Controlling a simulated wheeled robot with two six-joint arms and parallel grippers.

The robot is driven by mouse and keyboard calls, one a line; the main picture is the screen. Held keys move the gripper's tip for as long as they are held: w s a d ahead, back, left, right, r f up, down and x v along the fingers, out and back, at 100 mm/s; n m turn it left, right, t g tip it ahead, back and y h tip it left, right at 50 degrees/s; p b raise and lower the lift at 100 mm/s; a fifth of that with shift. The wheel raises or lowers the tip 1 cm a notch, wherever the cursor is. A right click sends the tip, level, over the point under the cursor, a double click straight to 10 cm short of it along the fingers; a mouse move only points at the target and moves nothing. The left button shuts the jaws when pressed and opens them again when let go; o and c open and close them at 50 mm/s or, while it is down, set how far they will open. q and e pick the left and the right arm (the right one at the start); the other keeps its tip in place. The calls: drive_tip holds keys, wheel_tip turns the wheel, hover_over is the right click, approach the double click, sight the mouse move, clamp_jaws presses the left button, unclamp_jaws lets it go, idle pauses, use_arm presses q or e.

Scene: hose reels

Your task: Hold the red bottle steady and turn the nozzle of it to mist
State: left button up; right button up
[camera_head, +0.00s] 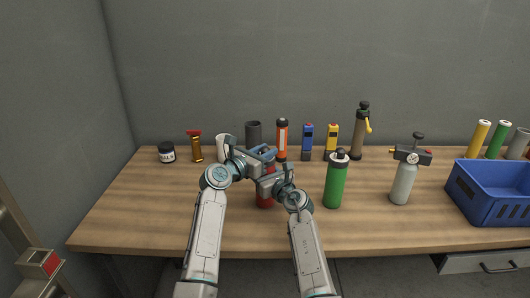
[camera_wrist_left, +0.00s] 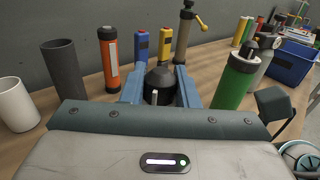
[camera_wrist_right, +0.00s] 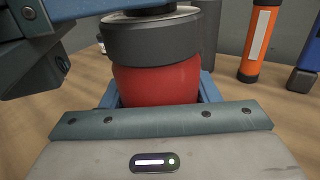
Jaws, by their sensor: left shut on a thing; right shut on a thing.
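The red bottle (camera_head: 264,201) stands on the table, mostly hidden behind my arms in the head view. Its red body (camera_wrist_right: 155,82) and dark grey collar (camera_wrist_right: 150,40) fill the right wrist view. My right gripper (camera_head: 270,184) is shut around the red body. My left gripper (camera_head: 262,154) is above it, shut on the bottle's black nozzle (camera_wrist_left: 159,84), which sits between the blue fingers in the left wrist view. The nozzle's setting cannot be read.
A green bottle (camera_head: 336,183) stands close to the right of my arms, with a grey sprayer (camera_head: 404,180) and a blue crate (camera_head: 492,192) beyond. Behind stand an orange tube (camera_head: 282,140), a dark cylinder (camera_head: 253,132) and a white cup (camera_head: 222,146). The left front table is clear.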

use_arm(q)
drive_tip(key=shift+n+t+y, duration=0.9)
drive_tip(key=shift+y, duration=0.4)
drive_tip(key=o, duration=1)
drive_tip(key=shift+c, duration=0.2)
drive_tip(key=v, duration=1.2)
